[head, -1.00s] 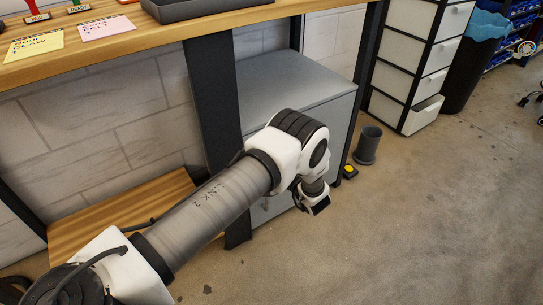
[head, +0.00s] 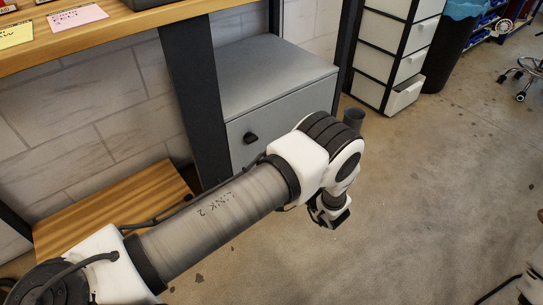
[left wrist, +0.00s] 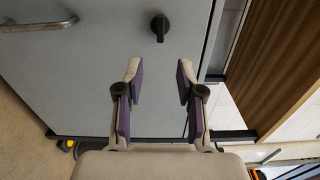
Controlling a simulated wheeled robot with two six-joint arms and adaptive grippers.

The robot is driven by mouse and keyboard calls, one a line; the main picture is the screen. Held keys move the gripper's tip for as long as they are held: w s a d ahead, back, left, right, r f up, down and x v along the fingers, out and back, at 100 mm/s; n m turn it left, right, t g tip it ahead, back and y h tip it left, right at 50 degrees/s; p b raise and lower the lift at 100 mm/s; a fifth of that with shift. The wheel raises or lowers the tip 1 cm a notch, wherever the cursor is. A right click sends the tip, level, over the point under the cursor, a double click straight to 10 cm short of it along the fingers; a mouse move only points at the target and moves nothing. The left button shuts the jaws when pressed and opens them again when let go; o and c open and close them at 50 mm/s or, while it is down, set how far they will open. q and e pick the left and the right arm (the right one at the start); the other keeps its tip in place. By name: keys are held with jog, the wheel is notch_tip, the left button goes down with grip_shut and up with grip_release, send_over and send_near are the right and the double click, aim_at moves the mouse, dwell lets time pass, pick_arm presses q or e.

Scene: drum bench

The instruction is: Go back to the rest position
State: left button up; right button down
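My left arm reaches in from the left in the head view, bent at the elbow in front of the grey cabinet (head: 290,105). The end of its wrist hangs low over the floor, and the fingers are not clear there. In the left wrist view my left gripper (left wrist: 160,85) is open, its two purple-padded fingers apart with nothing between them. Beyond them is the grey cabinet front (left wrist: 95,85) with a black knob (left wrist: 160,28). My right gripper is not in view.
The wooden bench top (head: 110,42) runs along the upper left, with a low wooden shelf (head: 110,215) under it. White drawers (head: 385,65) and a dark bin (head: 455,50) stand at the back. A grey cup (head: 354,118) is partly hidden behind my arm. Open floor lies to the right.

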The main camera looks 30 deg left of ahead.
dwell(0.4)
pick_arm(q)
jog(key=s+a+f+m+t+h, duration=0.1)
jog(key=s+a+f+m+h, duration=0.2)
jog(key=a, duration=0.7)
jog(key=s+d+f+h, duration=0.2)
jog(key=s+f+h, duration=0.45)
jog(key=s, duration=0.35)
jog(key=s+d+f+n+g+h, duration=0.25)
jog(key=s+d+g+h, duration=0.2)
jog(key=s, duration=0.55)
jog(key=s+d+f+n+g+h, duration=0.1)
jog(key=s+d+n+g+h, duration=0.25)
jog(key=s+d, duration=0.45)
notch_tip(320, 180, up, 32)
jog(key=s+a+n+p, duration=0.2)
jog(key=p, duration=3)
jog(key=shift+f+y, duration=0.2)
jog(key=shift+y, duration=0.25)
